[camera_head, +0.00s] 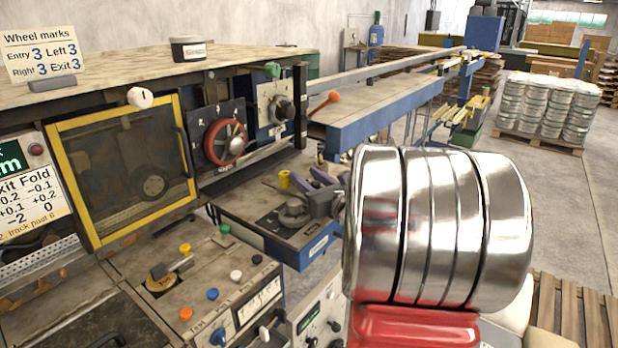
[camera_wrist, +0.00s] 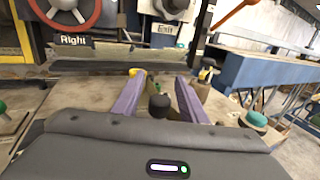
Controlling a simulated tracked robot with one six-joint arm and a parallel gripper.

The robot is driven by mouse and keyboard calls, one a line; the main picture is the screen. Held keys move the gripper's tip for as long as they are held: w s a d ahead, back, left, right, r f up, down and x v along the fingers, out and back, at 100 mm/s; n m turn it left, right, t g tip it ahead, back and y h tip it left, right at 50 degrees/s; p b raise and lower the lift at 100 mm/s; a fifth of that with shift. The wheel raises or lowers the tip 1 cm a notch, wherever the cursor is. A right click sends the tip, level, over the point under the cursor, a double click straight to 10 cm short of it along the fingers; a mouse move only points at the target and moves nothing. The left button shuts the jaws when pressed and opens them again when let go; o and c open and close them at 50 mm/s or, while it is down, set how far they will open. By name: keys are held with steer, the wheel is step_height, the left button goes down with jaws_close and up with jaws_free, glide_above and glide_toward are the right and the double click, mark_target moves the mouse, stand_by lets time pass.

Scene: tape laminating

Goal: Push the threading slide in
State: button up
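My gripper (camera_wrist: 160,82) has two purple fingers standing apart. In the head view my gripper (camera_head: 308,182) is low over the blue-sided bench (camera_head: 290,246) right of the control panel. In the wrist view a dark round knob (camera_wrist: 160,105) shows between the fingers, with small gaps to both. A yellow knob (camera_head: 284,179) stands just left of the fingers. It also shows by the left fingertip in the wrist view (camera_wrist: 134,72). I cannot tell for sure which part is the threading slide. The gripper hides part of the bench top.
A red handwheel (camera_head: 224,142) and a yellow-framed door (camera_head: 125,170) are to the left. An orange-tipped lever (camera_head: 324,102) sticks out above the bench. A blue-edged table (camera_head: 385,110) runs back right. A green knob (camera_wrist: 256,119) is right of the gripper.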

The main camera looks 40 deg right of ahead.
steer(key=v, duration=1.3)
steer(key=shift+s, duration=0.35)
steer(key=shift+a, duration=0.1)
